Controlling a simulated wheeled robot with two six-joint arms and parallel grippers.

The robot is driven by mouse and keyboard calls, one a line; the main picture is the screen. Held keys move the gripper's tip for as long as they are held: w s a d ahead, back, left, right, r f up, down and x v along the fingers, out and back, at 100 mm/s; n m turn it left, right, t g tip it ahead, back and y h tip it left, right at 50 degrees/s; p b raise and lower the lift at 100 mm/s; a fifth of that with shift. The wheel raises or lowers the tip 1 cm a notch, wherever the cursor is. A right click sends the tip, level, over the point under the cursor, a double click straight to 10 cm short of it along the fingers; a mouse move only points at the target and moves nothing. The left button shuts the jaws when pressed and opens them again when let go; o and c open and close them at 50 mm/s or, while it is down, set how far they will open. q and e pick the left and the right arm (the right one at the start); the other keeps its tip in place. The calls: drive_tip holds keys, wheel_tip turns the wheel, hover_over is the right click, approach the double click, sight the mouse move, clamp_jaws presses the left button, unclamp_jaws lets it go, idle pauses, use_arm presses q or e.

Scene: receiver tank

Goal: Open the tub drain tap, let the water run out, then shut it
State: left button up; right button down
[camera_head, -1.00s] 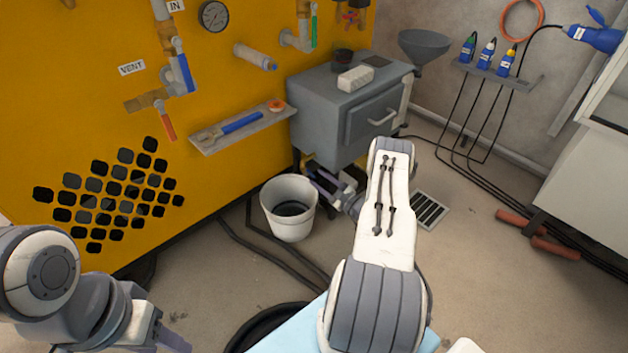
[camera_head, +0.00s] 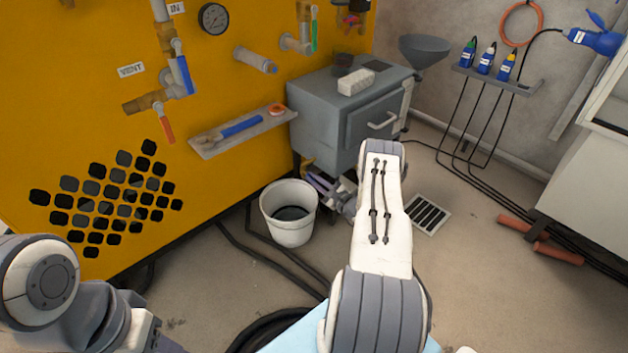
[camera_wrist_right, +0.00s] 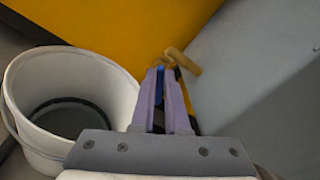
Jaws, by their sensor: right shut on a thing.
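My right gripper (camera_head: 315,180) reaches low beneath the grey box (camera_head: 325,125), just right of the white bucket (camera_head: 289,228). In the right wrist view the gripper's purple fingers (camera_wrist_right: 160,74) are shut on a small blue tap handle (camera_wrist_right: 160,71). A brass pipe piece (camera_wrist_right: 186,63) shows just beyond the fingertips; the rest of the tap is hidden. The bucket (camera_wrist_right: 112,88) stands left of the fingers, its inside grey with a dark ring. I see no stream of water. My left gripper (camera_head: 168,345) is mostly cut off at the bottom edge.
The yellow panel (camera_head: 60,120) with pipes and valves stands on the left. A small shelf (camera_head: 240,132) on it holds tools. Dark hoses (camera_head: 280,258) cross the floor behind and below the bucket. A floor grate (camera_head: 427,214) lies right of my right arm.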

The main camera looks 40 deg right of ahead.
drive_tip(key=shift+a+n, duration=0.1)
drive_tip(key=shift+n, duration=0.2)
drive_tip(key=n+p, duration=0.2)
drive_tip(key=n, duration=0.3)
drive_tip(key=shift+n, duration=0.3)
drive_tip(key=n+p, duration=0.2)
drive_tip(key=n, duration=0.3)
drive_tip(key=shift+f+n, duration=0.1)
drive_tip(key=shift+n, duration=0.2)
drive_tip(key=c, duration=0.9)
unclamp_jaws()
drive_tip(key=shift+s, duration=0.15)
